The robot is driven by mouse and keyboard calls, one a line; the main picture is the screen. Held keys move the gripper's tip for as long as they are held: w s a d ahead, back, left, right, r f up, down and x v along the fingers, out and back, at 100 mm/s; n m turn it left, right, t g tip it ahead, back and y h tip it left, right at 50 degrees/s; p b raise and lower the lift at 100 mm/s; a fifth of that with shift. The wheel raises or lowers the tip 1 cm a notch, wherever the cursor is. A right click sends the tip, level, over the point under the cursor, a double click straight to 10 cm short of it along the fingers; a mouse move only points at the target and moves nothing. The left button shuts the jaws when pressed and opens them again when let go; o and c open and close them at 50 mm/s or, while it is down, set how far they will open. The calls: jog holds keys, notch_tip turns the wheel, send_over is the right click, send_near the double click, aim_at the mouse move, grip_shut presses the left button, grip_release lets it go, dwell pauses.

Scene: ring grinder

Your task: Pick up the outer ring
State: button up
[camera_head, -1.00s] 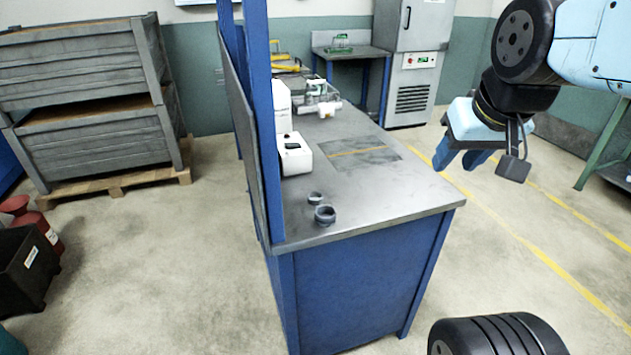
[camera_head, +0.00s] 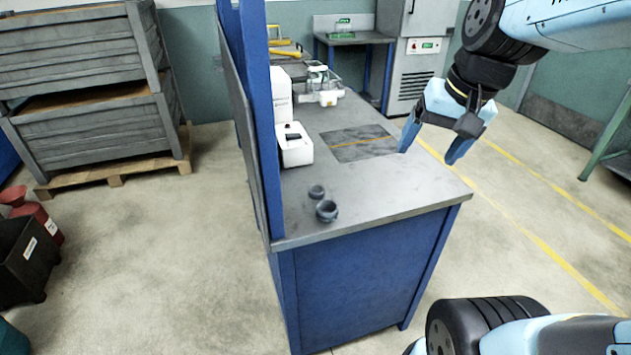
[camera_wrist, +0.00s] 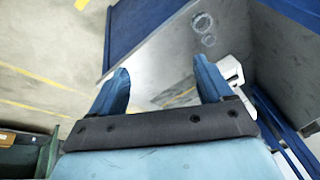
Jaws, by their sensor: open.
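Two dark grey rings stand near the front left of the blue workbench's grey top (camera_head: 400,188). The larger ring (camera_head: 327,211) is nearer the front edge, and the smaller ring (camera_head: 317,191) is just behind it. In the wrist view the larger ring (camera_wrist: 202,22) and the smaller ring (camera_wrist: 208,40) lie beyond the fingertips, up and right. My gripper (camera_head: 431,151) is open and empty, fingers pointing down, near the bench's right edge and apart from both rings. It also shows in the wrist view (camera_wrist: 160,80). Which ring is the outer ring is not marked; the larger one fits the name.
A blue post (camera_head: 264,120) and panel rise along the bench's left side, close to the rings. A white device (camera_head: 294,145) stands behind them. A dark mat (camera_head: 357,142) lies mid-bench. The bench top right of the rings is clear.

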jog(key=w+a+f+m+g+y, duration=0.4)
jog(key=w+f+m+y, duration=0.25)
jog(key=w+f, duration=0.35)
jog(key=m+t+y, duration=0.1)
jog(key=m+y, duration=0.4)
jog(key=m, duration=0.4)
send_near(322, 188)
jog(key=shift+m+y, duration=0.25)
jog(key=x, duration=0.4)
jog(key=shift+s+a+r, duration=0.1)
jog(key=shift+s+r, duration=0.15)
jog(key=shift+s, duration=0.05)
jog(key=shift+x, duration=2.9)
jog(key=shift+s, duration=0.2)
jog(key=shift+c, duration=0.4)
jog(key=shift+f, duration=0.1)
jog(key=c, duration=1.1)
